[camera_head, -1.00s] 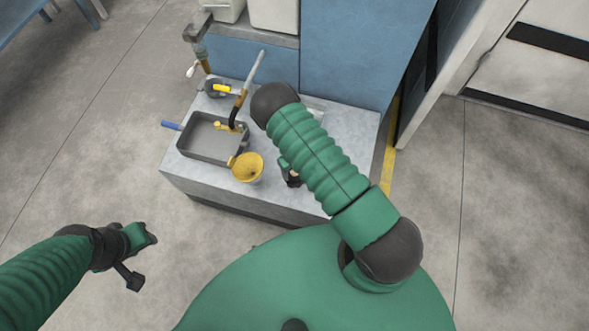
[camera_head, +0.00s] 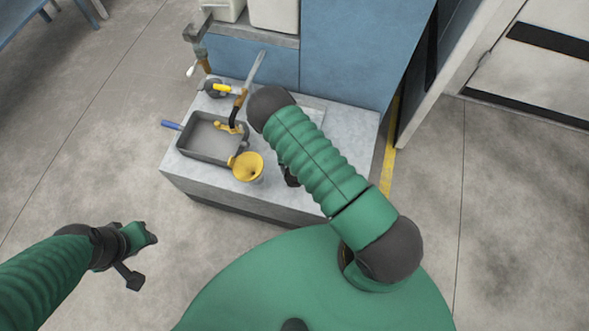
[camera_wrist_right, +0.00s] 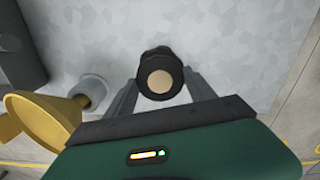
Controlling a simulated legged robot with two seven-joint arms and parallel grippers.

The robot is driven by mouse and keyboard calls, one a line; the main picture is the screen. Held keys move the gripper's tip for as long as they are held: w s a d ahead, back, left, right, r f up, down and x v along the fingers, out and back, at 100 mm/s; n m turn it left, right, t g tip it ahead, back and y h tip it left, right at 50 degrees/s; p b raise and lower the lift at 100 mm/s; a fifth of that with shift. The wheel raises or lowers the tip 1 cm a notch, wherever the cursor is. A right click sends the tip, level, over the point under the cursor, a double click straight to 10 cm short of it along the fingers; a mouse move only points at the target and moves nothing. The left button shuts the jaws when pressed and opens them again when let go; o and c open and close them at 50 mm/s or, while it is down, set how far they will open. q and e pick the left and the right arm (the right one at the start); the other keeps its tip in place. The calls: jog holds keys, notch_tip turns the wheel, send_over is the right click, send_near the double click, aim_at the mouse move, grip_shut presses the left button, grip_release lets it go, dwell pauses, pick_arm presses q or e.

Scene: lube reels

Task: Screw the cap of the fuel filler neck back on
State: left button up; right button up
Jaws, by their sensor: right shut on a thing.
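In the right wrist view, a black round cap (camera_wrist_right: 159,80) with a knobbed rim and a tan centre sits between the fingertips of my right gripper (camera_wrist_right: 161,88). The gripper is shut on it. The cap is seen face-on over the grey bench top; whether a filler neck is under it cannot be told. A short grey cylinder (camera_wrist_right: 94,89) shows left of the cap, beside the yellow funnel (camera_wrist_right: 45,117). In the head view my right arm hides the cap and most of the right gripper (camera_head: 290,175). My left gripper (camera_head: 143,240) hangs over the floor, away from the bench.
A hose with a curved nozzle (camera_head: 238,108) rises at the tray's right. A blue cabinet (camera_head: 350,50) stands behind.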

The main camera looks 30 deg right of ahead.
jog(key=o, duration=1.5)
jog(key=shift+o, duration=0.6)
jog(key=shift+o, duration=0.8)
jog(key=shift+r, duration=0.1)
notch_tip(320, 180, up, 6)
jog(key=p, duration=0.5)
